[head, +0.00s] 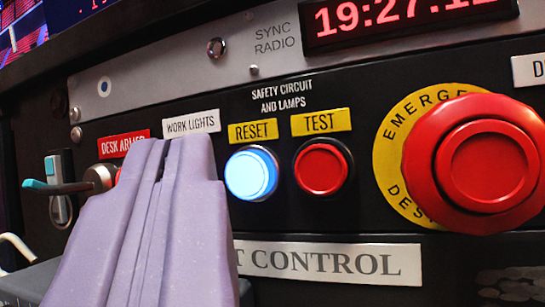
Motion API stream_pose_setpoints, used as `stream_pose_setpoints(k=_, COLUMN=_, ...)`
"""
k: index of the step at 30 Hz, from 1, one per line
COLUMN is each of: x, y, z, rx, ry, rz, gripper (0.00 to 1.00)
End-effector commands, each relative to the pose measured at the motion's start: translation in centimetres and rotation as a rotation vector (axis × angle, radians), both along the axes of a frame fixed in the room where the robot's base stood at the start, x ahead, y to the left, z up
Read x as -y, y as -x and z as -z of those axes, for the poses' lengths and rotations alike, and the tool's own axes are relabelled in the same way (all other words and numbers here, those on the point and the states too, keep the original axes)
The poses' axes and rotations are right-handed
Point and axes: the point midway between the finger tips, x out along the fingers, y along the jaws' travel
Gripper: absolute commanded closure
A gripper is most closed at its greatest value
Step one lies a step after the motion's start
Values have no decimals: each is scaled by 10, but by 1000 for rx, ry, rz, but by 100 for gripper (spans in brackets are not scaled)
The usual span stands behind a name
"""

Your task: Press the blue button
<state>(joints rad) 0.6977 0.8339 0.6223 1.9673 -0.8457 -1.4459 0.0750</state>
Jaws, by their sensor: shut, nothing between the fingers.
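The blue button (251,174) is round and glows pale blue, under a yellow label reading RESET. It shows in the head view just left of the middle, on a black panel. My gripper (182,142) is the lilac pair of fingers at the lower left, shut with nothing between them. Its tips appear just left of the blue button, below the WORK LIGHTS label. In the picture a narrow gap lies between the tips and the button; I cannot tell how far the tips are from the panel. My fingers hide the panel under the WORK LIGHTS label.
A red button (322,169) under a TEST label sits right of the blue one. A large red emergency button (487,164) juts out at the right. A key switch (97,179) with a teal-tipped lever is at the left. A red clock display (405,17) is above.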

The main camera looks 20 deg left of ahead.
Motion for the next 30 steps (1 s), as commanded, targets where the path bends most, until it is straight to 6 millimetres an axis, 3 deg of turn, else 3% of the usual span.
stream_pose_setpoints(k=8, x=0, y=-13, z=3, rx=-1, ry=-1, rz=0, gripper=100)
stream_pose_setpoints(k=30, x=0, y=-13, z=2, rx=-1, ry=0, rz=1, gripper=100)
